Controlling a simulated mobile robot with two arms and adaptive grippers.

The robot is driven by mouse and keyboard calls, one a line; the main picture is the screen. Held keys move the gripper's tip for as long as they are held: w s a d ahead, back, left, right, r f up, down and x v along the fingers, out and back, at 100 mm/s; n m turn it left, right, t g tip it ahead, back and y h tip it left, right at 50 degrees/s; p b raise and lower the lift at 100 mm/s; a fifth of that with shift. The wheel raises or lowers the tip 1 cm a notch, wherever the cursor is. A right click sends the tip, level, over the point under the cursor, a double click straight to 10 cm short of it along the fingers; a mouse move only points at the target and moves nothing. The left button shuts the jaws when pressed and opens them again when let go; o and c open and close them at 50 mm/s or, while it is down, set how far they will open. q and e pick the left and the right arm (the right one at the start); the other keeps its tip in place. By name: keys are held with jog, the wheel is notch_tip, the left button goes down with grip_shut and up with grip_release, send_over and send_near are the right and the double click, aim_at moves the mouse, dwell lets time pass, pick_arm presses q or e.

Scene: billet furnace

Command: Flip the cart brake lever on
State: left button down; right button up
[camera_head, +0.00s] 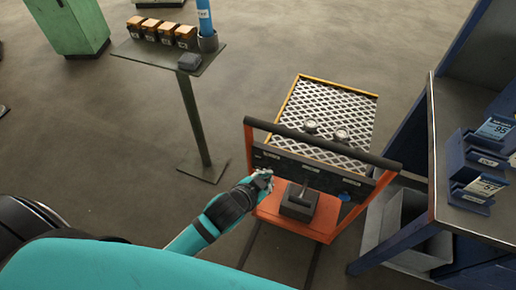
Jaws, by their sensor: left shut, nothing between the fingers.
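The cart (322,229) is orange, with a black push handle bar and a mesh deck (325,112). A dark panel (310,171) spans its near side below the handle. The brake lever (304,187) is a thin upright stick on a dark box (299,203) in front of this panel. My left gripper (265,178) is shut and empty. It is at the panel's left part, to the left of the lever and apart from it in the picture. Whether it touches the panel I cannot tell. My right gripper is not in view.
A small stand (205,66) with several orange-topped blocks and a blue cylinder is at the upper left. A blue-framed workbench (453,168) with blue bins (478,159) stands close to the cart's right. A grey bin (408,225) sits under it.

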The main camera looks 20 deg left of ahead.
pick_arm(q)
jog(key=w, duration=0.2)
jog(key=w+d+f, duration=0.1)
jog(key=w, duration=0.2)
jog(key=w+f+p, duration=0.1)
jog(key=w, duration=0.2)
jog(key=shift+w+d+f, duration=0.1)
jog(key=shift+d, duration=0.25)
jog(key=shift+s+a+f+p, duration=0.65)
jog(key=shift+s+a+f, duration=0.3)
jog(key=shift+s+f, duration=0.3)
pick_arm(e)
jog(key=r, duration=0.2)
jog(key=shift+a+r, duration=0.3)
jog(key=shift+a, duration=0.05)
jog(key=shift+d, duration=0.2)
pick_arm(q)
jog(key=shift+w+f, duration=0.1)
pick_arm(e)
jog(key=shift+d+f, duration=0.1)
